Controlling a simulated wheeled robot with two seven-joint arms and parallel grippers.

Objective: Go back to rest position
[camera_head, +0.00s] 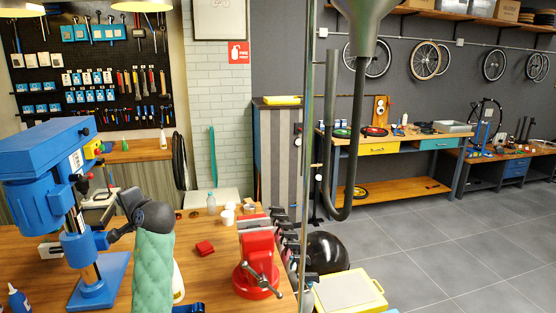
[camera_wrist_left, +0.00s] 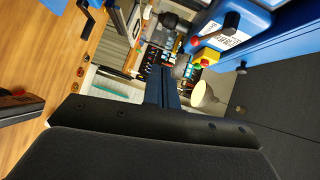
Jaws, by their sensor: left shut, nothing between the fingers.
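My left arm, with its green padded sleeve and dark wrist, rises from the lower edge of the head view. My left gripper (camera_head: 106,238) points left, close to the blue drill press (camera_head: 50,180) at the bench's left end. I cannot tell whether it touches the press. In the left wrist view, its blue fingers (camera_wrist_left: 160,85) are together with nothing between them. The drill press also shows in the left wrist view (camera_wrist_left: 245,20) at upper right. My right gripper is in neither view.
A white bottle (camera_head: 178,282) stands right beside my left arm. Open floor lies at right.

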